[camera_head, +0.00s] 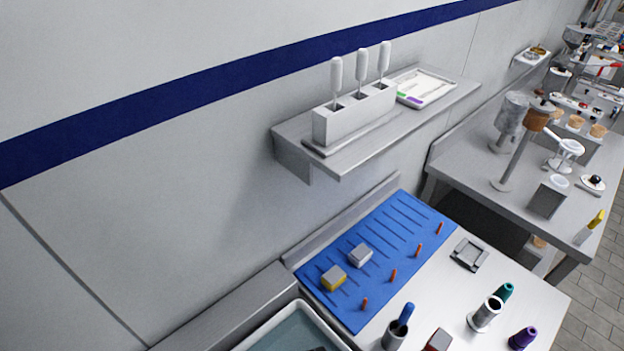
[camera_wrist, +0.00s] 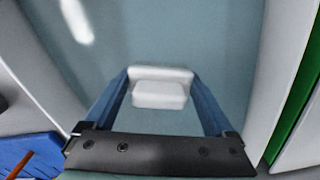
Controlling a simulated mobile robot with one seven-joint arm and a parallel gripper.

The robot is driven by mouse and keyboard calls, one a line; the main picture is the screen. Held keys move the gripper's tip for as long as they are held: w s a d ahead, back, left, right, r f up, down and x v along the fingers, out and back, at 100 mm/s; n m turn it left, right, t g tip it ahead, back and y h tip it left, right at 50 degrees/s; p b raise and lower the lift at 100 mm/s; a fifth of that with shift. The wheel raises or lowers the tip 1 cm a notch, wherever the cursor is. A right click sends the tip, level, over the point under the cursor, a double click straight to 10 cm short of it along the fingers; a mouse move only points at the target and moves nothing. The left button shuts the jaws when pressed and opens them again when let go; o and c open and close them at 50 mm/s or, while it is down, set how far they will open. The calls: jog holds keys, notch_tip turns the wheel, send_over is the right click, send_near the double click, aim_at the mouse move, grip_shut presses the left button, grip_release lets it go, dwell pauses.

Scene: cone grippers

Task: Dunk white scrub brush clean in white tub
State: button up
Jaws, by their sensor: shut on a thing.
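The white scrub brush (camera_wrist: 160,94) is a pale block in the wrist view. My gripper (camera_wrist: 160,76) is shut on it, with a blue finger at each side. The brush is over or in the bluish water of the white tub; I cannot tell whether it touches the water. The tub's white wall (camera_wrist: 235,80) runs along the right of the wrist view. In the head view only the far corner of the tub (camera_head: 298,305) shows at the bottom edge, and the brush cannot be made out there.
A blue ribbed mat (camera_head: 385,262) with a yellow-and-grey block, a grey block and several orange pegs lies beside the tub. Cups and coloured bottles stand on the front right of the counter. A wall shelf (camera_head: 352,160) holds white-handled tools and a tray.

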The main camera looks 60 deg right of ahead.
jog(key=shift+r+p, duration=5.2)
jog(key=shift+r, duration=0.15)
notch_tip(320, 180, up, 4)
jog(key=p, duration=0.4)
